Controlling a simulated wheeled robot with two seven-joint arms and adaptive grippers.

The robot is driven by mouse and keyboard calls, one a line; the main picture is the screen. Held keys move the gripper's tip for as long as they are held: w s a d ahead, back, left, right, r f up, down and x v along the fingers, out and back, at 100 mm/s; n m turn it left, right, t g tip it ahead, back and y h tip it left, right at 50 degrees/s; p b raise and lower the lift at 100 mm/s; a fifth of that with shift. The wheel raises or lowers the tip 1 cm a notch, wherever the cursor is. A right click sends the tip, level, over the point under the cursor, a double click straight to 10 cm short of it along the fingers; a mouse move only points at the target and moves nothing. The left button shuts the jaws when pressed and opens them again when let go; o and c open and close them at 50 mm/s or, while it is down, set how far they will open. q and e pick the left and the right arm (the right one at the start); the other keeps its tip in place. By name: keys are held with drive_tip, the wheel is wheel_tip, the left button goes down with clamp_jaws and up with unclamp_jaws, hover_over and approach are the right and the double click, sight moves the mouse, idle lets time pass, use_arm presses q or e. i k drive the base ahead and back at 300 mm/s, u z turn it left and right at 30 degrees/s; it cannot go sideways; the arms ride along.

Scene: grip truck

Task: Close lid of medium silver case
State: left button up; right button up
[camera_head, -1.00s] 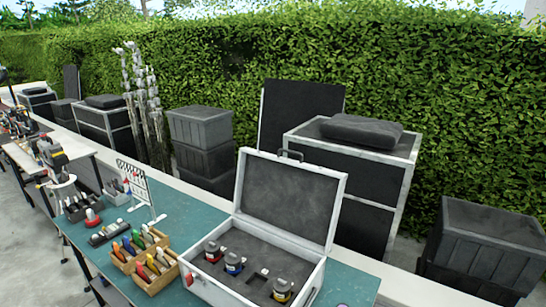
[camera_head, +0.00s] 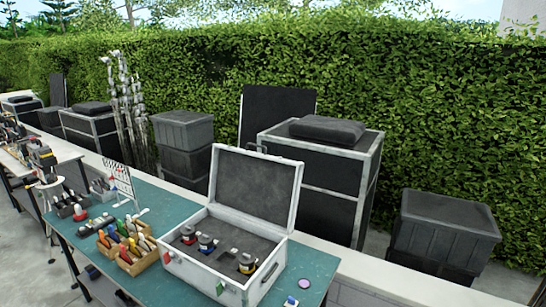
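The silver case (camera_head: 205,277) stands on the teal table in the head view. Its lid (camera_head: 255,190) is open and upright at the back, with a dark grey lining and a handle on top. Several small items with red, blue and yellow parts sit in the dark foam inside, such as the yellow-marked one (camera_head: 247,263). Neither of my grippers shows in this view.
The teal table (camera_head: 315,267) has bare room right of the case, with a small purple disc (camera_head: 304,283) there. A wooden tray (camera_head: 135,263) of colored tools stands left of the case. Black crates (camera_head: 440,230) and a large black trunk (camera_head: 325,165) stand behind.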

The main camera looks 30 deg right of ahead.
sight(262, 189)
drive_tip(key=z, duration=0.1)
drive_tip(key=k, duration=0.45)
drive_tip(key=u, duration=0.75)
drive_tip(key=i, duration=1.3)
drive_tip(key=z, duration=0.7)
